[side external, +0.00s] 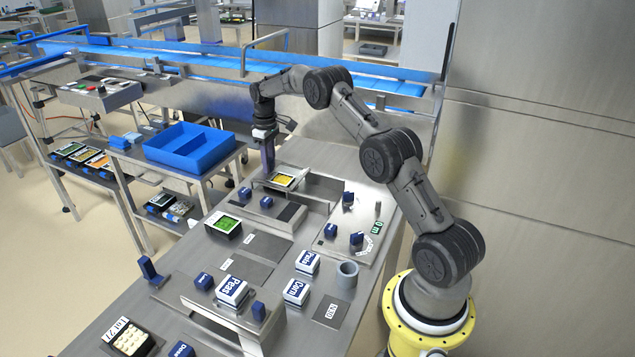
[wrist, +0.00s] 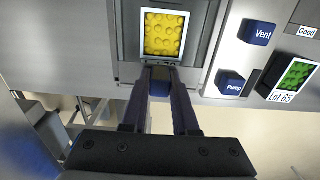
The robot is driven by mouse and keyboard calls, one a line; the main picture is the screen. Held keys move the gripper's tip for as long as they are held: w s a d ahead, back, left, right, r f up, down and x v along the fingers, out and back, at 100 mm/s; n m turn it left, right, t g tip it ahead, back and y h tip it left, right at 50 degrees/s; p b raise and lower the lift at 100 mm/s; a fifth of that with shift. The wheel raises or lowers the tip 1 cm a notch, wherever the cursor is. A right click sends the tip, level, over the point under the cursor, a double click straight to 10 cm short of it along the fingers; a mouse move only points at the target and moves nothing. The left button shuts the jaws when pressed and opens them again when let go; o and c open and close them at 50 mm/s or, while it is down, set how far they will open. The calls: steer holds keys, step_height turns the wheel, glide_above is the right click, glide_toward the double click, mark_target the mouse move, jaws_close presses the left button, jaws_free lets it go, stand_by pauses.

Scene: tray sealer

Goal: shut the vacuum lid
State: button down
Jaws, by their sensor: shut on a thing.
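My gripper (side external: 268,168) points down at the far end of the bench. In the wrist view my gripper (wrist: 160,80) has its fingers closed on a small dark blue block, which looks like the handle of the vacuum lid (side external: 262,186). The block is at the edge of the metal sealer, just beside a tray with yellow contents (wrist: 163,35). This yellow tray also shows in the side view (side external: 284,179), sitting in the sealer. The lid's full outline and its angle are hard to tell; my fingers partly hide the handle.
Blue Vent (wrist: 257,32) and Pump (wrist: 230,83) blocks stand beside the sealer. A green-topped Lot 65 tray (side external: 222,226) lies nearby. Blue knobs (side external: 330,230), Peas and Corn boxes (side external: 296,291) and a grey cup (side external: 346,274) stand on the bench. A blue bin (side external: 190,148) is on the left cart.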

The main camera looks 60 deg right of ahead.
steer(key=shift+w+d+f, duration=0.1)
steer(key=shift+w+f, duration=0.25)
steer(key=shift+f, duration=0.2)
steer(key=c, duration=0.7)
jaws_free()
steer(key=shift+a, duration=0.35)
steer(key=shift+w, duration=0.1)
steer(key=shift+w+d+r, duration=0.1)
steer(key=shift+d+r, duration=0.05)
steer(key=shift+r, duration=1.8)
steer(key=shift+d+r, duration=0.1)
steer(key=shift+r, duration=1.8)
